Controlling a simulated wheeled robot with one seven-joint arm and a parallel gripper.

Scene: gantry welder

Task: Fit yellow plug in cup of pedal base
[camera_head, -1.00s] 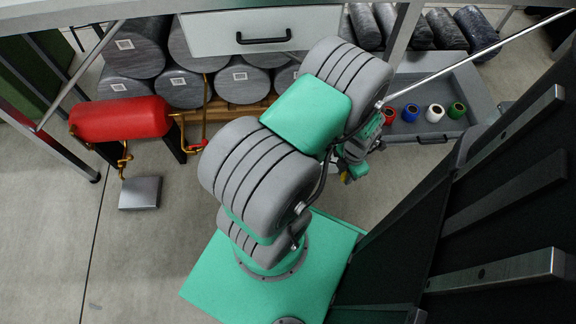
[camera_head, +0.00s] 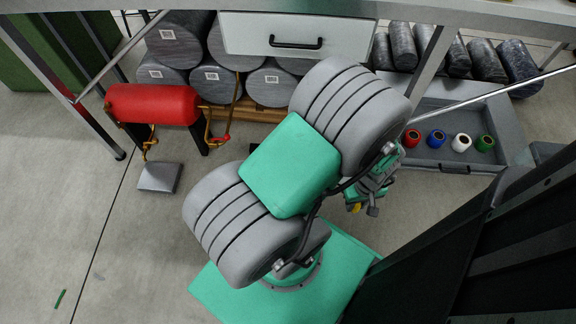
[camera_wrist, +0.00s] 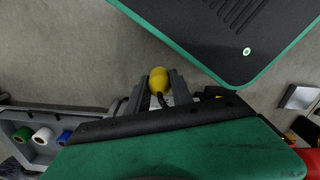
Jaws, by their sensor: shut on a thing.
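The yellow plug (camera_wrist: 158,80) is between the two dark fingers of my gripper (camera_wrist: 160,86) in the wrist view, with a dark curved piece behind it. My gripper (camera_head: 372,192) is shut on the plug. In the head view my arm partly hides it, and only a small yellow spot shows there. A flat grey metal block (camera_head: 160,177) lies on the floor at the left, below the red tank. It also shows at the right edge of the wrist view (camera_wrist: 299,97). It may be the pedal base; I cannot make out a cup. My gripper is well apart from it.
A red tank (camera_head: 152,104) with brass-coloured clamps stands beneath the bench. Grey cylinders (camera_head: 217,84) are stacked behind it. A grey open drawer (camera_head: 480,95) at right holds red, blue, white and green spools. Floor at lower left is clear except a small green piece (camera_head: 60,299).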

